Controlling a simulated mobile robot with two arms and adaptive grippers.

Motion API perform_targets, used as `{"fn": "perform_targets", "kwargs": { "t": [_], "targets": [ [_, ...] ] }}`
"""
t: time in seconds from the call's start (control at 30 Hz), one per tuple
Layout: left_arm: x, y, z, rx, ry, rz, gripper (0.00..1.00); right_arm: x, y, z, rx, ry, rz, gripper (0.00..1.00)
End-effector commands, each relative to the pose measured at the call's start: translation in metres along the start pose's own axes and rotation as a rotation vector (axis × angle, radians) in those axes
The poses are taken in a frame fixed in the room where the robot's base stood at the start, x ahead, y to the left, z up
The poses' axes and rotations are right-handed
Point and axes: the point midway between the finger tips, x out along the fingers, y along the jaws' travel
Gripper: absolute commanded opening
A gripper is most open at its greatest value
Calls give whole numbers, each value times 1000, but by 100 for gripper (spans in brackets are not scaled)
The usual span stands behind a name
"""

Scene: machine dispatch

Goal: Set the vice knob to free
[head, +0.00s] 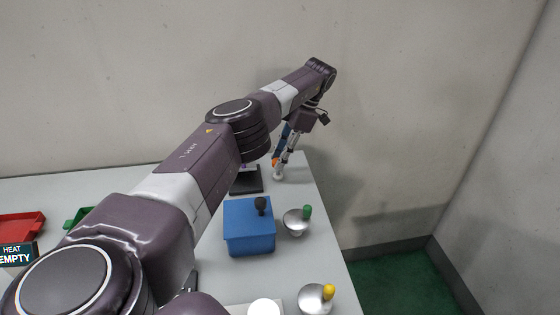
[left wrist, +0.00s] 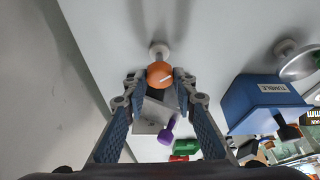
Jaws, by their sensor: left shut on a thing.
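An orange round knob (left wrist: 160,73) with a white line on it shows in the left wrist view, with a pale round foot behind it on the table. My left gripper (left wrist: 160,80) is shut on this orange knob, one fingertip on each side. In the head view my left gripper (head: 281,158) reaches down at the table's far right corner, and a small part of the orange knob (head: 275,162) shows there. No readable label shows beside the knob. A grey device with a purple-tipped lever (left wrist: 168,130) lies just below the knob in the wrist view. My right gripper is out of view.
A blue box (head: 249,228) with a black-tipped lever, labelled TUMBLE, stands nearer on the table. Silver domes with a green knob (head: 307,211) and a yellow knob (head: 328,291) stand along the right edge. A red tray (head: 20,226) lies left. My left arm covers much of the table.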

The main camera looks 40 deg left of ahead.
Motion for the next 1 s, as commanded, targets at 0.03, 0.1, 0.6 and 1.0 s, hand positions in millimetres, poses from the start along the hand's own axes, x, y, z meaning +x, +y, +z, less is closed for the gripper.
{"fn": "perform_targets", "kwargs": {
  "t": [0.03,0.1,0.6,1.0],
  "targets": [
    [0,1,1,-14,-2,-1,1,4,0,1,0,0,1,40],
    [0,1,1,-29,-1,-7,1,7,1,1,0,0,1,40],
    [-1,2,0,-90,-2,-32,1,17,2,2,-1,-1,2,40],
    [-1,2,0,-94,-2,-34,1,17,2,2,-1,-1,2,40]
  ]
}}
